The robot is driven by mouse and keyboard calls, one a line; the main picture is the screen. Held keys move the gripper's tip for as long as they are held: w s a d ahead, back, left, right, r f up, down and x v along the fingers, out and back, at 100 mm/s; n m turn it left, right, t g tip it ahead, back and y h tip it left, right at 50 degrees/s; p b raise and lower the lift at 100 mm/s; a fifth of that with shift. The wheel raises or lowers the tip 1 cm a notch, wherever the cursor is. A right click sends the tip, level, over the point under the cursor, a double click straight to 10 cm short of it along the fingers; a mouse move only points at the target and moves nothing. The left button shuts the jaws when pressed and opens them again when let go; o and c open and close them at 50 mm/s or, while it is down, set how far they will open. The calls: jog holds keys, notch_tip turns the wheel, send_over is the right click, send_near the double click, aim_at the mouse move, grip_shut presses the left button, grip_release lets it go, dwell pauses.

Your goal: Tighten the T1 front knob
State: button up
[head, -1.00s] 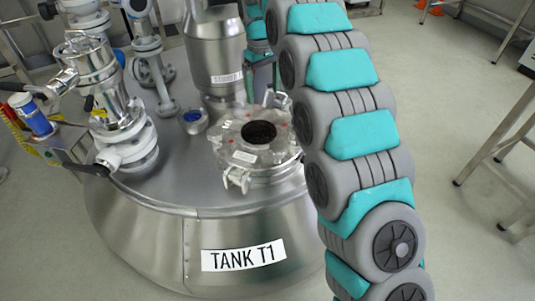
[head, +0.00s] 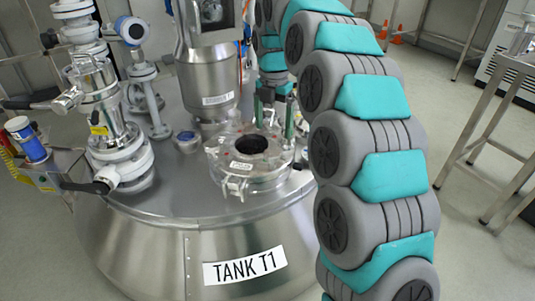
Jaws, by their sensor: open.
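The tank T1 (head: 130,200) is a large steel vessel with a "TANK T1" label on its front. Its round hatch (head: 262,180) is on top, with a clear, clamped cover and a dark central opening. A small clamp or knob (head: 236,188) shows at the hatch's front edge; its tightness cannot be told. My gripper (head: 274,118) points down at the hatch's back right edge, fingers open, well away from the front knob. Whether the fingers touch anything there cannot be told. My arm hides the area to the right of the hatch.
A steel column (head: 208,80) rises behind the hatch. A valve assembly (head: 122,150) with a black handle stands at left on the tank. A blue canister (head: 28,138) is at far left. A steel table (head: 500,75) stands at right, with open floor before it.

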aim_at(274, 152)
jog(key=shift+s+f, duration=0.15)
jog(key=shift+f, duration=0.45)
notch_tip(274, 152, down, 7)
jog(key=shift+r, duration=0.15)
jog(key=c, duration=1.4)
jog(key=shift+o, duration=0.2)
jog(key=m+p, duration=0.1)
jog(key=m, duration=0.2)
jog(key=shift+d, duration=0.1)
jog(key=m, duration=1)
jog(key=shift+s+r+m, duration=0.1)
jog(key=shift+m, duration=0.2)
